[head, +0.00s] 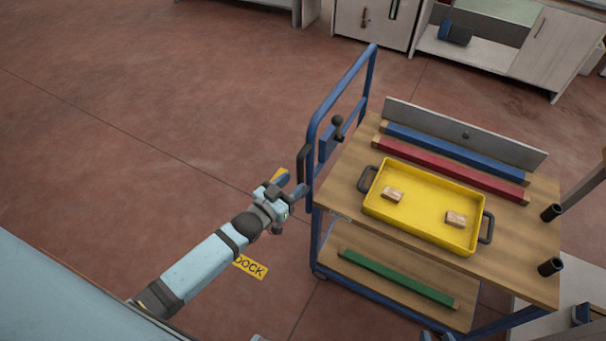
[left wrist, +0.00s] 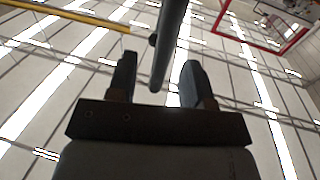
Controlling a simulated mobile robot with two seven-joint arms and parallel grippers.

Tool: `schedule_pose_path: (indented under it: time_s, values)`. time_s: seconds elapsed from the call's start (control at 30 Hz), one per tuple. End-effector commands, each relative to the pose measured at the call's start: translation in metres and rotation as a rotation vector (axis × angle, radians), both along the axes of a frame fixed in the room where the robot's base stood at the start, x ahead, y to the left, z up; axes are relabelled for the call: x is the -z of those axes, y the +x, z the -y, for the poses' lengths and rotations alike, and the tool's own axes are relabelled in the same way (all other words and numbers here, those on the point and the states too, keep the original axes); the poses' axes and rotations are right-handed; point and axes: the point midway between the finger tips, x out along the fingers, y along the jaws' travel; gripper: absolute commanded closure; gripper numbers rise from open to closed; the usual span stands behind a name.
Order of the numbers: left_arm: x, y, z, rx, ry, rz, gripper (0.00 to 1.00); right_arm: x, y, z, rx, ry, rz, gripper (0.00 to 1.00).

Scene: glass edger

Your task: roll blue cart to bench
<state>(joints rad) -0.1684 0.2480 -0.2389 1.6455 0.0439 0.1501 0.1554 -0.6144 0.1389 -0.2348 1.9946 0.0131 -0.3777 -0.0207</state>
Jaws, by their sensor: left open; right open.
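The blue cart (head: 313,228) stands at the right in the head view, with two wooden shelves and a tall blue push frame on its left end. A dark upright grip (head: 304,164) is fixed to that frame. My left gripper (head: 285,189) is open close beside this grip, at the cart's left end. In the left wrist view, a dark bar (left wrist: 171,40), apparently the grip, reaches between the open fingers (left wrist: 158,82); neither finger visibly presses on it. I cannot tell which furniture is the bench.
A yellow tray (head: 408,228) with two wooden blocks lies on the top shelf, beside blue (head: 440,146) and red (head: 450,170) bars. A green bar (head: 395,277) lies below. Cabinets (head: 375,20) stand behind. A DOCK label (head: 250,267) marks the floor; floor at left is clear.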

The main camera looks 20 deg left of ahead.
Motion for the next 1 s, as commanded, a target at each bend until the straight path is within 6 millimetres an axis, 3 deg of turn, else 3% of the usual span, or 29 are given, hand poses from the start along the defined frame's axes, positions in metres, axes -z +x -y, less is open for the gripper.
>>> schedule_pose_path:
  time_s: [0.2,0.4,1.0]
  values:
    - [0.001,-0.046,-0.013,0.000,0.000,-0.001,0.54,0.005,0.000,0.000,0.000,0.000,0.001,0.57]
    - [0.000,-0.068,-0.019,0.001,0.000,0.000,0.54,0.007,0.000,0.000,-0.001,-0.001,0.001,0.57]
    - [0.000,-0.072,-0.020,0.000,0.000,0.000,0.54,0.008,0.000,0.000,-0.001,-0.001,-0.002,0.57]
